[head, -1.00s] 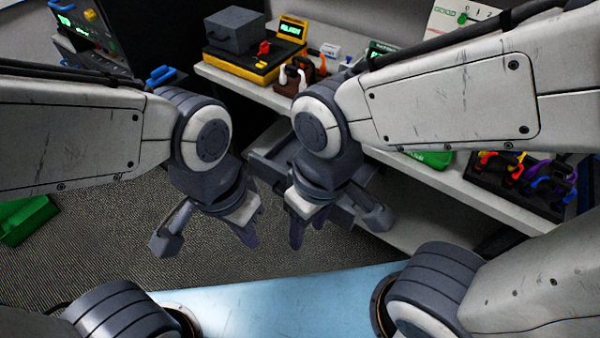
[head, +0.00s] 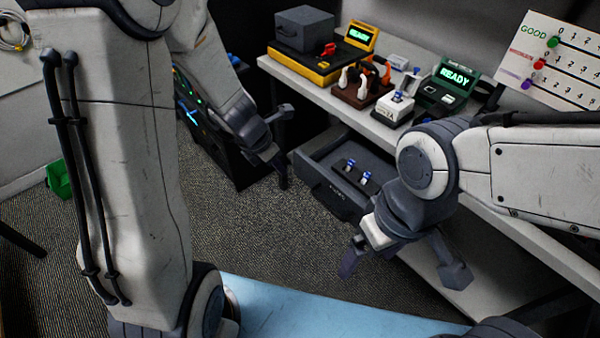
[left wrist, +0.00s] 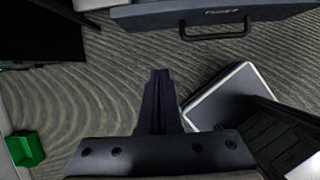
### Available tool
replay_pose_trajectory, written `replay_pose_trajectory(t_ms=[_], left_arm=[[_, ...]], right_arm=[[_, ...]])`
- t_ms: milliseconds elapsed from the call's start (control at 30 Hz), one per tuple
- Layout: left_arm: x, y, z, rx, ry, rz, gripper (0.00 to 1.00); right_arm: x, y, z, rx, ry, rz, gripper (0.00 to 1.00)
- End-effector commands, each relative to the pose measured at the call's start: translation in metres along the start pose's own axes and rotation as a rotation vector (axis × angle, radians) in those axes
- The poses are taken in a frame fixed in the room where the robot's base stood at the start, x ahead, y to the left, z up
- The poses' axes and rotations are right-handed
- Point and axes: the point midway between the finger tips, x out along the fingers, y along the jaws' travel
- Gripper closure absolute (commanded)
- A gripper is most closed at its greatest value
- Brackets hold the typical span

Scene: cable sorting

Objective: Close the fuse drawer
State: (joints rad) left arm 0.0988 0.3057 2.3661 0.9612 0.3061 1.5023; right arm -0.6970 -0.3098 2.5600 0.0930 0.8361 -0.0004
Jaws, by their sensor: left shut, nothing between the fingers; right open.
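The fuse drawer (head: 322,190) is a dark grey drawer under the bench in the head view, pulled open. A small dark rack with blue-and-white fuses (head: 357,172) sits inside it. Its front panel and handle (left wrist: 215,32) show at the top of the left wrist view. My left gripper (head: 283,178) is shut and empty, just left of the drawer front in the head view; its closed fingers (left wrist: 158,100) point toward the drawer front, apart from it. My right gripper (head: 356,255) is open and empty, in front of the drawer's right side, which my right arm partly hides.
The bench top (head: 300,78) carries a yellow-black tester (head: 300,65), a green READY device (head: 445,88) and a brown connector block (head: 362,92). A black cabinet (head: 215,145) stands left of the drawer. Carpet (head: 250,220) before the drawer is clear. A green bin (head: 58,180) sits left.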

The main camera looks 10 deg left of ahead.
Motion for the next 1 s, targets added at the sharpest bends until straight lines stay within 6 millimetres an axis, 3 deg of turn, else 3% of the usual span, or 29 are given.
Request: replay_pose_trajectory(t_ms=[533, 600, 700, 1000], left_arm=[[0.107, 0.000, -0.003, -0.012, 0.002, -0.001, 1.00], [0.101, 0.000, 0.014, -0.008, 0.001, -0.001, 1.00], [0.106, 0.000, 0.026, -0.008, 0.001, -0.001, 1.00], [0.113, 0.000, 0.037, -0.011, 0.001, 0.000, 1.00]], right_arm=[[0.067, 0.005, 0.004, 0.000, 0.000, 0.000, 0.11], [0.050, 0.004, 0.003, 0.000, -0.001, 0.000, 0.11], [0.044, 0.003, 0.002, 0.000, 0.001, 0.000, 0.11], [0.041, 0.003, 0.002, 0.000, 0.000, 0.000, 0.11]])
